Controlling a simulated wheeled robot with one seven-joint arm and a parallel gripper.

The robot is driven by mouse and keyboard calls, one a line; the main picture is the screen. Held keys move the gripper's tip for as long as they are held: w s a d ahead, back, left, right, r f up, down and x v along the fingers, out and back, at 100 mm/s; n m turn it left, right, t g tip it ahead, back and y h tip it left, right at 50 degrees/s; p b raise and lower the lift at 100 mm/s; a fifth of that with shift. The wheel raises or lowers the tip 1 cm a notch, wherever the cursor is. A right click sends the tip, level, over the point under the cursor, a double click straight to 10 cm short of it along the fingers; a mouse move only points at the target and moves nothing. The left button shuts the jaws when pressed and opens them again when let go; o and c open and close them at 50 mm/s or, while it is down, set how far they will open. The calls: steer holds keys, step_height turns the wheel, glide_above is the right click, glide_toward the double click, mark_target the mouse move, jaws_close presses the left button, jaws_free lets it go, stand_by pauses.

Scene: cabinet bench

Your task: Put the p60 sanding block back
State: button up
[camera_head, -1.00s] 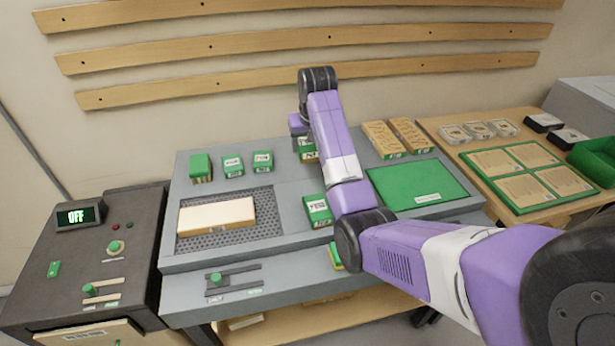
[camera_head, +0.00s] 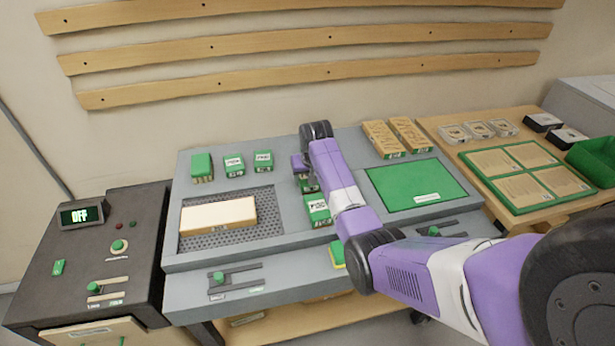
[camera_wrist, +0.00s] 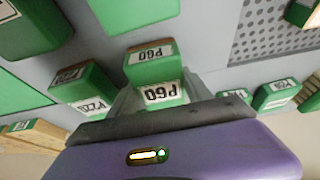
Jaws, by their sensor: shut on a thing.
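The P60 sanding block (camera_wrist: 157,72) is green with white P60 labels, and in the wrist view it sits between my fingers. My gripper (camera_wrist: 158,100) is shut on it. In the head view the block (camera_head: 308,184) shows partly below my gripper (camera_head: 303,172), low over the middle of the grey bench (camera_head: 280,180). I cannot tell whether it touches the bench top. A P220 block (camera_wrist: 82,90) stands beside it in the wrist view; my arm hides that spot in the head view.
Green blocks (camera_head: 234,165) stand in a row to the left. Another green block (camera_head: 317,209) is close in front of the held one. A tan board (camera_head: 218,215) lies on the perforated plate at left; a green mat (camera_head: 415,183) lies at right.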

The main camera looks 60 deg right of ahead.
steer(key=shift+f, duration=0.1)
steer(key=o, duration=1.5)
steer(key=shift+c, duration=0.2)
steer(key=v, duration=1.2)
steer(key=shift+b, duration=0.4)
steer(key=shift+w, duration=0.1)
